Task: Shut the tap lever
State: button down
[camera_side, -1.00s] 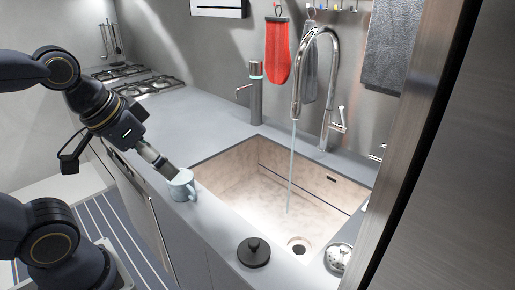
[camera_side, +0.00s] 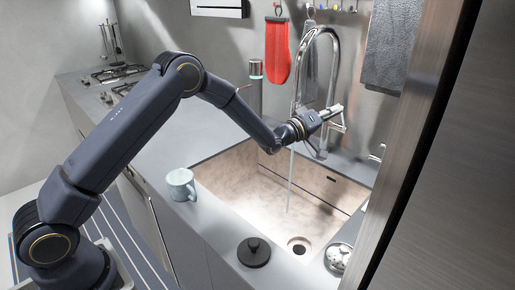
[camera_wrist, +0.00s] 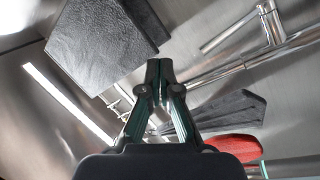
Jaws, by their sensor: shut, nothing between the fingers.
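The chrome tap (camera_side: 297,75) arches over the sink (camera_side: 240,180), and a thin stream of water (camera_side: 290,180) runs from its spout into the basin. My gripper (camera_side: 338,108) is at the tap's right side, near its base, and hides most of the lever in the side view. In the wrist view, the tap lever (camera_wrist: 228,32) is a thin rod slanting off the tap body, up and to the right of my gripper (camera_wrist: 160,66). The fingers are shut and empty. A gap shows between them and the lever in the wrist view; contact is not visible.
A light blue mug (camera_side: 181,184) and a black lid (camera_side: 253,251) stand on the counter before the sink. A red mitt (camera_side: 279,52) and a dark towel (camera_side: 393,43) hang behind. A steel panel edge (camera_side: 410,140) stands at the right.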

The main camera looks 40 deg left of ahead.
aim_at(344, 119)
jog(key=s+a+f+n+t, duration=0.2)
jog(key=a+f+n, duration=0.1)
jog(key=f, duration=0.4)
jog(key=s+a+f+n+t, duration=0.2)
jog(key=a+f+n, duration=0.15)
jog(key=f, duration=0.25)
jog(key=d+x, duration=0.1)
jog(key=x, duration=1.3)
jog(key=shift+w, duration=0.1)
jog(key=w+r+g, duration=0.1)
jog(key=w+n+g+y, duration=0.1)
jog(key=g, duration=0.1)
jog(key=shift+r, duration=0.4)
